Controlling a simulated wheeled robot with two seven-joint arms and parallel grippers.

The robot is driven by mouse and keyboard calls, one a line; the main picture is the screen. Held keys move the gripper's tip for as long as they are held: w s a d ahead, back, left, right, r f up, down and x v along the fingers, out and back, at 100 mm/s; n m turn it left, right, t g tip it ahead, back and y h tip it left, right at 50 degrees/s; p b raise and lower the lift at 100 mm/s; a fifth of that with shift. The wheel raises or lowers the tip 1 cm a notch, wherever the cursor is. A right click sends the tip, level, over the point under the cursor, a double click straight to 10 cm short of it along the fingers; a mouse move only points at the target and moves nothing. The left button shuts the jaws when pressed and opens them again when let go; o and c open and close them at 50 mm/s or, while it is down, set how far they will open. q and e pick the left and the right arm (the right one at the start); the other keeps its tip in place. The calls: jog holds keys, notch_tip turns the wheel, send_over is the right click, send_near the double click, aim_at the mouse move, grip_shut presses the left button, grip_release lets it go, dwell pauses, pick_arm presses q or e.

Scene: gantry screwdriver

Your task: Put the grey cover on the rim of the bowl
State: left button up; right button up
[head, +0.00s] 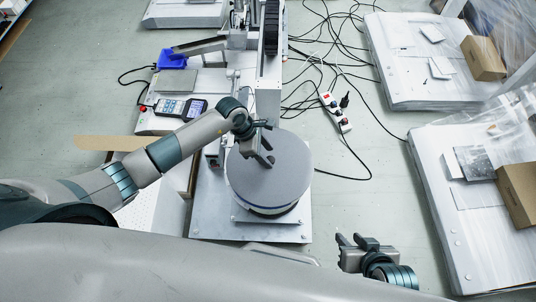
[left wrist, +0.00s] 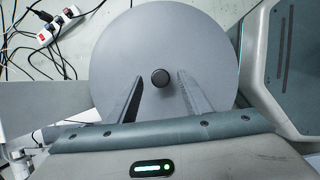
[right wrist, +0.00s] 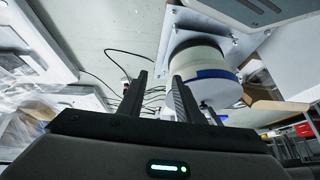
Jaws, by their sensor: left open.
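The grey cover (head: 285,172) is a wide flat disc with a black knob (left wrist: 160,78) at its centre. It lies over the bowl (head: 270,211), whose cream and blue side shows below the disc's near edge. The bowl's side also shows in the right wrist view (right wrist: 205,74). The rim is hidden, so I cannot tell how evenly the cover sits on it. My left gripper (head: 269,143) is above the cover, open, with its fingers on either side of the knob and apart from it. My right gripper (head: 357,243) is open and empty, low and right of the bowl.
The bowl stands on a metal base plate (head: 215,222) in front of the gantry machine (head: 268,85). A handheld controller (head: 181,108) lies left of it. A power strip (head: 336,112) and cables are on the floor to the right. Pallets with boxes (head: 483,58) stand further right.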

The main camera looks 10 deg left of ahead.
pick_arm(q)
jog(key=v, duration=1)
jog(key=shift+a+r+p, duration=0.2)
jog(key=shift+r+p, duration=0.1)
jog(key=shift+p, duration=0.15)
pick_arm(e)
jog(key=shift+s+d+f+g, duration=0.1)
jog(key=shift+s+d+g, duration=0.3)
jog(key=shift+s+d, duration=0.15)
pick_arm(q)
jog(key=shift+s+d, duration=0.1)
pick_arm(e)
jog(key=shift+w, duration=0.1)
